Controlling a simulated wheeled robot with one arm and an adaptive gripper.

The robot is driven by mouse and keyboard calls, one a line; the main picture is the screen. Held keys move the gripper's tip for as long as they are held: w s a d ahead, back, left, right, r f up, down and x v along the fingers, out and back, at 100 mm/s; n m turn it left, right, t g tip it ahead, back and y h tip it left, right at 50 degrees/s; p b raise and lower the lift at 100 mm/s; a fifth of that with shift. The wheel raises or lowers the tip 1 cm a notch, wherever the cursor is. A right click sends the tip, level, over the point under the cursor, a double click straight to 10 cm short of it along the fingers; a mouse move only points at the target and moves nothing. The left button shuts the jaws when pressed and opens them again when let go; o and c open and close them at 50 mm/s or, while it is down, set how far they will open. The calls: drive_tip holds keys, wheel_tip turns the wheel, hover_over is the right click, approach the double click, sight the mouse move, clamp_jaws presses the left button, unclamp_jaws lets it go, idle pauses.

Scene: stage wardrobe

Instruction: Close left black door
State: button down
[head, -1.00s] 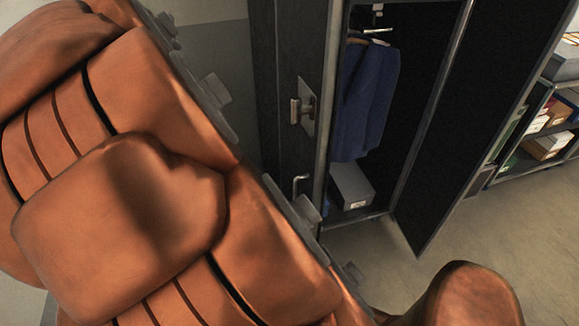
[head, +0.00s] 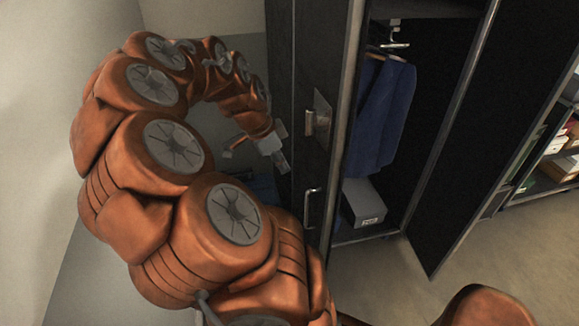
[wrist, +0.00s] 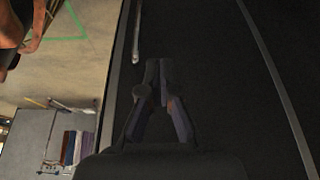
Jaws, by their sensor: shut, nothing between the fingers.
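The left black door (head: 320,65) stands left of the wardrobe's dark opening, and the inside shows past its pale-trimmed edge. It looks swung outward, but I cannot tell the exact angle. It carries a latch plate (head: 321,112) and a bar handle (head: 312,207). My gripper (head: 282,163) is at the door's left side in the head view. In the wrist view, my gripper (wrist: 158,64) is shut and empty in front of a black panel (wrist: 210,70), with a pale handle bar (wrist: 137,34) just left of the fingertips. Whether the fingers touch the panel is unclear.
The right black door (head: 475,140) stands wide open. Inside the wardrobe hang blue clothes (head: 383,115) above a grey box (head: 364,203). Shelves with boxes (head: 560,150) stand at the far right. Floor (head: 400,290) is clear before the opening. A pale wall (head: 50,130) is at left.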

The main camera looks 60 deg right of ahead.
sight(308, 180)
drive_tip(key=shift+s+d+f+p, duration=0.45)
drive_tip(key=shift+s+d+f, duration=0.4)
drive_tip(key=shift+f, duration=0.45)
drive_tip(key=shift+s+d+f+p, duration=0.5)
drive_tip(key=shift+s+d+f, duration=0.35)
drive_tip(key=shift+f, duration=0.45)
drive_tip(key=shift+s+d+f+p, duration=0.45)
drive_tip(key=shift+s+d+f, duration=0.4)
drive_tip(key=shift+f, duration=0.45)
